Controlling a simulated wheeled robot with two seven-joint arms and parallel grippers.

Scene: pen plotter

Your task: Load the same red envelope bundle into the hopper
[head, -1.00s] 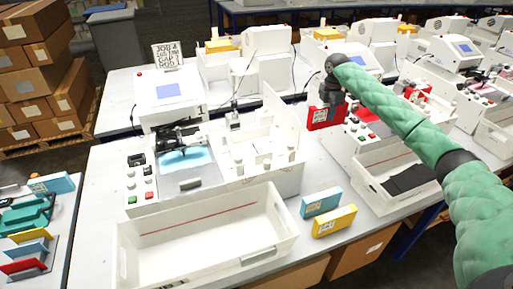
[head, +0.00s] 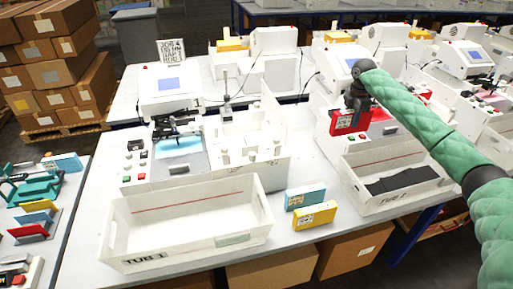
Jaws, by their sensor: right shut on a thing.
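My right gripper (head: 357,100) is shut on the red envelope bundle (head: 350,122), which carries a white label. It holds the bundle upright, to the right of the near plotter (head: 180,165) and in front of the neighbouring machine. I cannot tell its height above the table. The white hopper (head: 262,172), with a tall back wall and several small posts, is on the right part of the near plotter. The bundle is apart from it. My left gripper is not in view.
A white tub marked TUB 1 (head: 112,242) stands in front of the plotter. A blue bundle (head: 305,197) and a yellow bundle (head: 314,215) stand right of it. Another tub (head: 372,208) holds dark items. Coloured bundles (head: 35,218) stand on the left table.

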